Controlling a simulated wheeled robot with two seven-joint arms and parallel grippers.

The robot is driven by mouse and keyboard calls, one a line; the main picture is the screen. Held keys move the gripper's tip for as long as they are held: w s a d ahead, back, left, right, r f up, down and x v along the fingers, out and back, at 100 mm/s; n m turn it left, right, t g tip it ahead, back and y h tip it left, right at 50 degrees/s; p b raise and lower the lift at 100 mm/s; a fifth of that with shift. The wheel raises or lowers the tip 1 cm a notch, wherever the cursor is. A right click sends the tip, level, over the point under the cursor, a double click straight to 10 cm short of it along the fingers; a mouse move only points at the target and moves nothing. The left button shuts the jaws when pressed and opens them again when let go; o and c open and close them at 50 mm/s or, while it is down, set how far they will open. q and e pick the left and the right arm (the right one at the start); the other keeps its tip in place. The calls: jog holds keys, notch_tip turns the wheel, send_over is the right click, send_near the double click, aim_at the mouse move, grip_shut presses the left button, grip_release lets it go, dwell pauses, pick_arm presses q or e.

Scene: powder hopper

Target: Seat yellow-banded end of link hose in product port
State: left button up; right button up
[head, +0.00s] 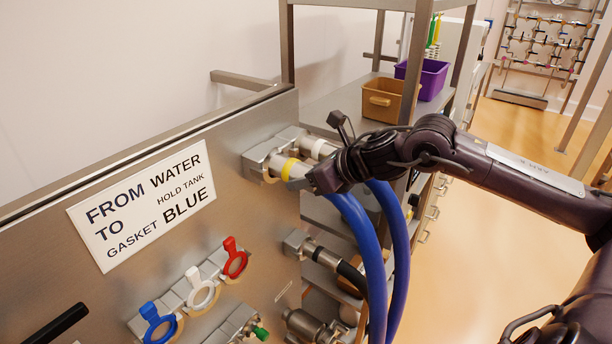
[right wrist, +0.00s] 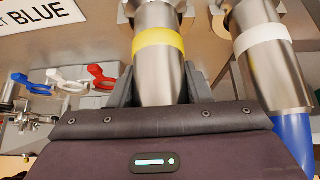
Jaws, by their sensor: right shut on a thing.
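The yellow-banded end (head: 291,168) of the link hose is a metal fitting, lined up with the left port (head: 260,160) at the panel's upper right. In the right wrist view its yellow band (right wrist: 158,43) is clear and its tip is at the port; I cannot tell how deep it sits. My right gripper (head: 314,180) is shut on this fitting behind the band, with one finger on each side (right wrist: 160,92). A blue hose (head: 355,225) hangs down from it. The white-banded end (right wrist: 262,40) is at the port beside it, to the right. My left gripper is out of view.
A sign (head: 145,205) on the steel panel reads "FROM WATER HOLD TANK TO GASKET BLUE". Below hang blue (head: 160,320), white (head: 201,292) and red (head: 235,260) ring gaskets. A black hose (head: 345,270) is lower right. A shelf behind holds tan (head: 383,98) and purple (head: 430,80) bins.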

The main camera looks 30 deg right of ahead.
aim_at(300, 164)
notch_tip(300, 164, up, 3)
jog(key=shift+w+d+r+p, duration=0.1)
jog(key=shift+w+r+p, duration=0.1)
jog(key=shift+p, duration=0.55)
jog(key=shift+r+p, duration=0.35)
jog(key=shift+r, duration=0.7)
jog(key=b, duration=0.4)
jog(key=shift+s+d+f, duration=0.3)
jog(key=shift+d, duration=0.05)
jog(key=b, duration=0.1)
jog(key=s+b, duration=0.1)
jog(key=b, duration=0.1)
jog(key=shift+d, duration=0.2)
jog(key=s+b, duration=0.1)
jog(key=b, duration=0.4)
jog(key=shift+s, duration=0.25)
jog(key=s+b, duration=0.1)
jog(key=b, duration=0.1)
jog(key=s+d+b, duration=0.1)
jog(key=s+b, duration=0.1)
jog(key=b, duration=0.1)
jog(key=s+d+b, duration=0.1)
jog(key=s+b, duration=0.1)
jog(key=b, duration=0.1)
jog(key=shift+s+d+r, duration=0.15)
jog(key=shift+s, duration=0.1)
